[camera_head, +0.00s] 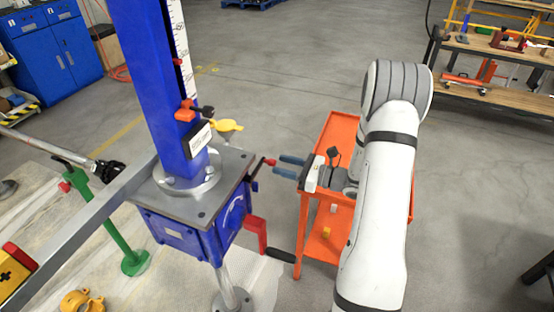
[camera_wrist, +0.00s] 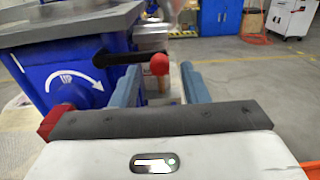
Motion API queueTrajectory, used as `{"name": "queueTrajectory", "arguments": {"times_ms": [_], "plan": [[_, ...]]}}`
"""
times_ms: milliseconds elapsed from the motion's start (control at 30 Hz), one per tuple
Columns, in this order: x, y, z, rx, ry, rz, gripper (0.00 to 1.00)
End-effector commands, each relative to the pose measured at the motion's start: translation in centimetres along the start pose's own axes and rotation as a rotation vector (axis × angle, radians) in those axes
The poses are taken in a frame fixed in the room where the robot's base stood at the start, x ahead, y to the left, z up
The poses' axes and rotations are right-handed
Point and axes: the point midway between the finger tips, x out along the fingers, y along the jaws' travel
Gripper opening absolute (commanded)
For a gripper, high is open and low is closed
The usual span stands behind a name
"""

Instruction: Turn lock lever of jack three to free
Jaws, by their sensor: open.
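The blue screw jack (camera_head: 183,234) stands at the left of centre under a grey top plate (camera_head: 228,170). A dark lever with a red ball knob (camera_head: 269,162) sticks out from its right side, just below the plate. In the wrist view the lever runs level to the right and ends in the red knob (camera_wrist: 160,64). My gripper (camera_head: 280,167) is open and empty, its blue-grey fingertips just right of the knob. In the wrist view the knob appears between the fingers (camera_wrist: 160,80), with gaps both sides. The jack's number is not readable.
A red crank (camera_head: 256,235) with a black handle hangs below the lever. An orange cart (camera_head: 340,128) stands under my arm. A grey beam (camera_head: 85,225) and green stand (camera_head: 115,225) lie left.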

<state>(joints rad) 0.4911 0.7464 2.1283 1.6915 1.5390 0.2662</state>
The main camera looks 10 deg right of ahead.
Motion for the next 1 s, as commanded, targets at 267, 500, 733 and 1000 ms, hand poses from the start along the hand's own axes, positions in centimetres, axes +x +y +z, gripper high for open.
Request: {"name": "queueTrajectory", "arguments": {"times_ms": [267, 500, 733, 1000], "plan": [[2.6, -0.1, 0.1, -0.001, 0.0, -0.005, 0.41], [2.7, -0.2, 0.0, -0.001, 0.0, -0.007, 0.41], [2.7, -0.2, 0.0, -0.001, 0.001, -0.008, 0.25], [2.6, -0.2, 0.0, -0.002, 0.001, -0.009, 0.03]]}}
